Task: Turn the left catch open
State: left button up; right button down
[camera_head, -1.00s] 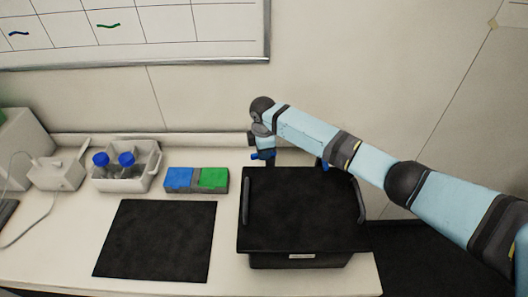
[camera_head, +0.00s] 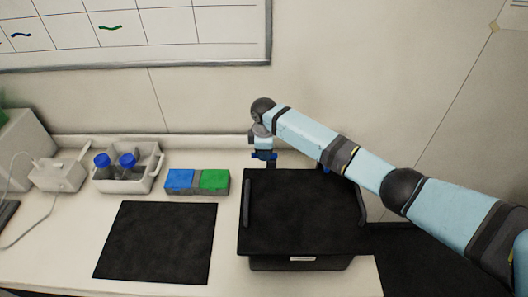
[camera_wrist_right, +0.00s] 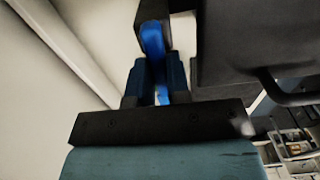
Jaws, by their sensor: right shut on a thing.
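A black box (camera_head: 300,263) with a flat black lid (camera_head: 300,215) stands on the right of the bench. The left catch (camera_head: 264,155) is a blue piece at the box's back left corner; it also shows in the right wrist view (camera_wrist_right: 153,42). My right gripper (camera_head: 263,161) reaches down there from above, shut on that catch. In the right wrist view its fingers (camera_wrist_right: 157,85) sit on both sides of the blue piece. The right catch (camera_head: 326,168), also blue, is partly hidden behind my right arm. My left gripper is out of view.
A dark mat (camera_head: 155,242) lies left of the box. Behind it are a blue and green block rack (camera_head: 196,192) and a white carrier (camera_head: 150,180) with blue-capped bottles. Black handles (camera_head: 247,205) flank the lid. The wall is close behind.

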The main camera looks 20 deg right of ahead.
jog(key=c, duration=1.1)
grip_release()
notch_tip(320, 180, up, 14)
jog(key=shift+d+f+b, duration=0.1)
jog(key=shift+b, duration=1.15)
